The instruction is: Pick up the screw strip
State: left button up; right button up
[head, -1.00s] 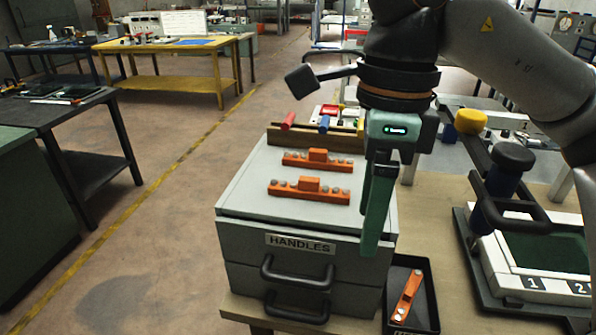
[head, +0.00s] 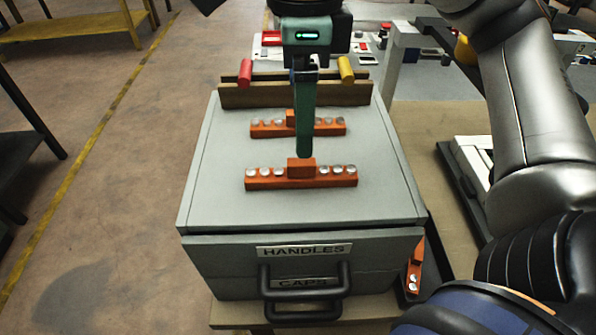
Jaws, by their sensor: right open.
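Two orange screw strips with silvery screw heads and a raised middle block lie on top of the grey drawer box (head: 205,195). The near strip (head: 262,183) is fully in view. The far strip (head: 268,131) is partly hidden behind my right gripper (head: 304,152). This gripper points down over the box, its green fingers lined up one behind the other, with the tips at the near strip's middle block. I cannot tell whether they touch it. The gripper is open and holds nothing visible. A third orange strip (head: 414,268) lies in a dark tray at the right. My left gripper is not in view.
A wooden rack (head: 238,96) with red and yellow handles stands at the box's back edge. The box front has a HANDLES label (head: 304,250) and black drawer handles (head: 345,290). My right arm fills the right side. The box top's left part is clear.

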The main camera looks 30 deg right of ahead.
aim_at(301, 162)
notch_tip(301, 162, down, 4)
jog(key=shift+w+r, duration=0.1)
jog(key=shift+w+d+f, duration=0.1)
jog(key=shift+w+f, duration=0.05)
jog(key=shift+f, duration=1.15)
jog(key=shift+w+d+f, duration=0.1)
jog(key=shift+w+f, duration=0.05)
jog(key=shift+f, duration=1.15)
grip_shut()
